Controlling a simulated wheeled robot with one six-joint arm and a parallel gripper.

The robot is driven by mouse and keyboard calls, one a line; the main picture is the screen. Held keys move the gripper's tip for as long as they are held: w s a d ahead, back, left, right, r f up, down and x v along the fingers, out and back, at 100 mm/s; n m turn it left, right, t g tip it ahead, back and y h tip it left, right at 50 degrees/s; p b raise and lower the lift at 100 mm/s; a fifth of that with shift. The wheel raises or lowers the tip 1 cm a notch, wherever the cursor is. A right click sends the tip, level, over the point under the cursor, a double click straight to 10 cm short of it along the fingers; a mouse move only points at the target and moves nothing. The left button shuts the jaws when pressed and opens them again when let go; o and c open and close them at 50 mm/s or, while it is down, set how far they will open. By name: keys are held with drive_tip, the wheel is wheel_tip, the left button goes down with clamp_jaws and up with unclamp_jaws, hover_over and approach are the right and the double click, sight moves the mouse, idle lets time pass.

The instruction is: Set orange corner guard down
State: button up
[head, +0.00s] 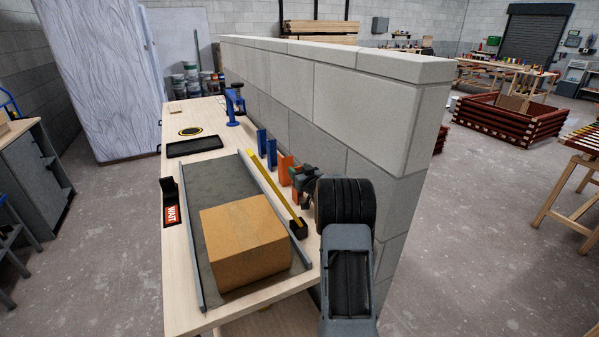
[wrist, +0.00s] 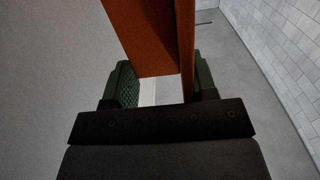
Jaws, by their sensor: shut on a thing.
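My gripper (head: 304,180) is beside the block wall at the bench's right edge. In the wrist view, its green-padded fingers (wrist: 160,88) are shut on an orange corner guard (wrist: 150,35), an angled piece that runs up out of the picture. In the head view, orange (head: 285,168) shows just left of my gripper, upright and partly hidden by it. I cannot tell there whether the guard touches the bench. Two blue corner guards (head: 262,142) (head: 272,154) stand in line behind the orange, along the wall.
A cardboard box (head: 245,240) sits on the grey rail-edged bed of the bench (head: 180,275). A yellow batten (head: 274,188) slants to a black block (head: 298,229) near my gripper. The block wall (head: 345,110) rises close on the right. A black tray (head: 194,147) lies farther back.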

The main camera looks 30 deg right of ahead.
drive_tip(key=shift+f, duration=0.1)
drive_tip(key=o, duration=1.2)
drive_tip(key=shift+c, duration=0.2)
drive_tip(key=shift+r, duration=0.2)
drive_tip(key=s+a+b, duration=0.1)
drive_tip(key=s, duration=1.1)
drive_tip(key=shift+a, duration=0.3)
drive_tip(key=shift+f, duration=0.1)
